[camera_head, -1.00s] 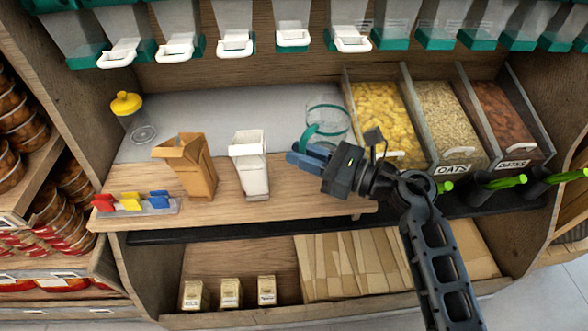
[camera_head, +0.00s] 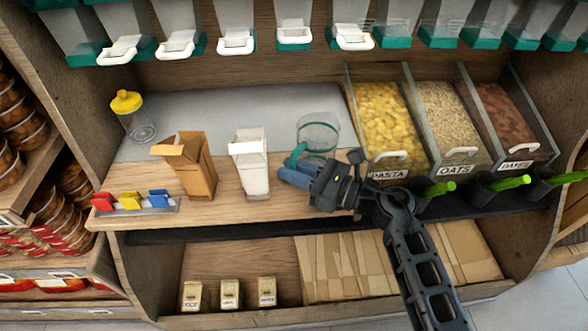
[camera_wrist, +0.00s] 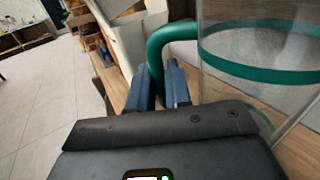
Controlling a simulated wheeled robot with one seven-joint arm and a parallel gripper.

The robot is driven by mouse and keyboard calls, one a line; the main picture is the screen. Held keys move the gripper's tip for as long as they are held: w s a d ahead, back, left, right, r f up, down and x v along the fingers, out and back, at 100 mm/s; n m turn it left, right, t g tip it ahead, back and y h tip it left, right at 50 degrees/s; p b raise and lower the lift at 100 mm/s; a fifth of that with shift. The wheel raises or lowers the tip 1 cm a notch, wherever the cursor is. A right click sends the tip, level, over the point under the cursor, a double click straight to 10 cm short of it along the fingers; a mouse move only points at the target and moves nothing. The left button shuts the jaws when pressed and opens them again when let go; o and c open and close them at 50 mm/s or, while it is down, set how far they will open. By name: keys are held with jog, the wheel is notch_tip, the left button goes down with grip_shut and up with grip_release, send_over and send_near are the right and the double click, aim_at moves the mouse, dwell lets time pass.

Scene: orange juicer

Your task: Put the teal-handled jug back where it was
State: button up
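The clear jug (camera_head: 320,131) has a teal band and a teal handle (camera_head: 297,154). It stands upright near the back of the wooden counter (camera_head: 235,205), left of the pasta bin. My gripper (camera_head: 290,174) reaches in from the right, its blue fingers at the handle. In the wrist view, the handle (camera_wrist: 163,42) runs down between the two fingers (camera_wrist: 160,85), which are close on either side of it, and the jug's clear wall (camera_wrist: 255,85) is just to the right. Whether the jug's base touches the counter is hidden.
A white carton (camera_head: 250,165) stands close left of the jug, with a brown carton (camera_head: 187,165) beyond it. A yellow-lidded jar (camera_head: 132,117) is at the far left. The pasta bin (camera_head: 385,125) is close on the right. White-handled dispensers (camera_head: 294,35) hang above.

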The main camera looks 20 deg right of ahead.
jog(key=o, duration=0.4)
jog(key=shift+o, duration=0.2)
jog(key=shift+r+p, duration=0.25)
jog(key=shift+p, duration=0.05)
jog(key=b+v, duration=0.1)
jog(key=v, duration=1.1)
jog(key=shift+a, duration=0.1)
